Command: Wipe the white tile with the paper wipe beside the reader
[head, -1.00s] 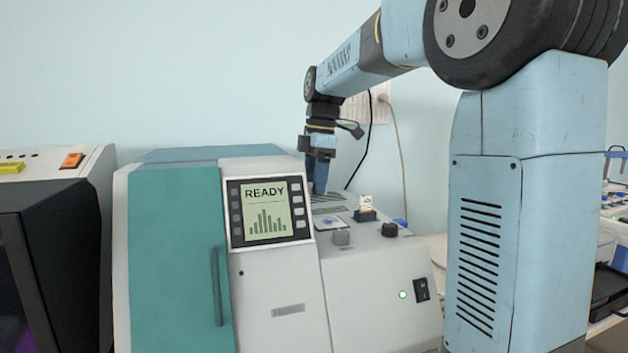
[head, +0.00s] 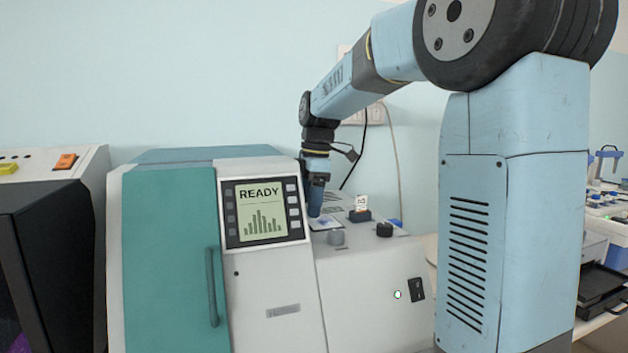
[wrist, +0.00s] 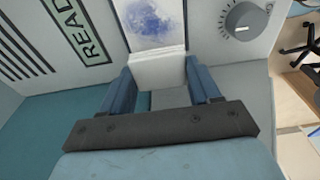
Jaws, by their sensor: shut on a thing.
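The white tile (head: 325,223) lies on top of the reader (head: 375,270), to the right of its screen. In the wrist view the tile (wrist: 153,20) carries a blue-purple smear. My gripper (head: 315,212) is low over the tile's left side in the head view. In the wrist view my gripper (wrist: 158,78) is shut on the folded white paper wipe (wrist: 157,68), held between its two blue fingers. The wipe is at the tile's near edge, just short of the smear in the picture. I cannot tell whether it touches the tile.
The READY screen (head: 263,210) is on the reader's front. A grey knob (head: 336,238), a dark knob (head: 384,230) and a small holder with a card (head: 361,212) stand close to the tile. A teal door (head: 170,260) is on the left. A dark machine (head: 50,250) stands farther left.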

